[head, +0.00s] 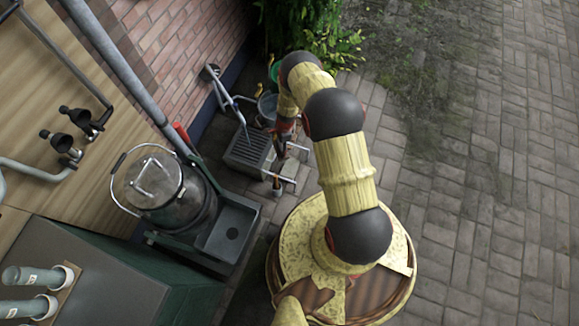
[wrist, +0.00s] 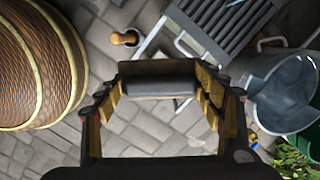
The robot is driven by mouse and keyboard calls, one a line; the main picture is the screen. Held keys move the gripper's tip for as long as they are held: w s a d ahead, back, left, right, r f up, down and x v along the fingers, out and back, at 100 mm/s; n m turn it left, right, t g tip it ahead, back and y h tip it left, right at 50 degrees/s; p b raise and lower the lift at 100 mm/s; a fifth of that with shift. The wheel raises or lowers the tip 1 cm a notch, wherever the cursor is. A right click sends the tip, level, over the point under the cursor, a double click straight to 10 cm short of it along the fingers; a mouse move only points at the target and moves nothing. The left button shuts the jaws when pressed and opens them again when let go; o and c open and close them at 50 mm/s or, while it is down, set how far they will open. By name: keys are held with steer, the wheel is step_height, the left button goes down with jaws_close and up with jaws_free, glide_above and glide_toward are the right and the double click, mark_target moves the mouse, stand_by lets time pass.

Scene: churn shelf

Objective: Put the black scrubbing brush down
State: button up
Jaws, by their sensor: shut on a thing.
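My gripper (head: 281,148) hangs low at the end of my arm, beside a grey slatted rack, in the head view. In the wrist view its black and yellow fingers (wrist: 160,92) stand wide apart, closed on a dark bar-shaped thing, which I take to be the black scrubbing brush (wrist: 158,84). The brush lies crosswise between the fingertips, and paving shows beyond it. In the head view I cannot make out the brush against the gripper. Whether it touches anything below is not clear.
The slatted rack (head: 245,152) has metal handles; it also shows in the wrist view (wrist: 222,22). A metal bucket (wrist: 285,88) stands beside it. A small wooden knobbed thing (wrist: 125,38) is near the rack. A churn (head: 150,180) and grey sink (head: 230,230) are left; open paving (head: 480,170) is right.

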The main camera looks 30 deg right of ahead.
steer(key=s+d+f+m+t+h+p, duration=0.1)
steer(key=s+d+f+m+p, duration=0.2)
steer(key=s+d+f+m, duration=0.4)
steer(key=s+d+f+m+h+p, duration=0.1)
steer(key=s+d+f+m+p, duration=0.15)
steer(key=s+f+m, duration=0.5)
steer(key=w+a+f+m+b, duration=0.2)
steer(key=w+a+f+b, duration=0.1)
steer(key=w+f+b, duration=0.7)
steer(key=w+b, duration=0.4)
steer(key=b, duration=0.2)
steer(key=shift+w+a+f+m, duration=0.2)
steer(key=shift+w+f+m, duration=0.1)
steer(key=shift+w+m, duration=0.05)
steer(key=shift+w+a+f+b, duration=0.1)
steer(key=shift+w+f+b, duration=0.25)
steer(key=shift+b, duration=0.7)
steer(key=shift+s+f+b, duration=0.1)
steer(key=shift+f+b, duration=0.35)
steer(key=shift+b, duration=0.05)
steer(key=shift+f+b, duration=0.7)
steer(key=shift+f, duration=0.35)
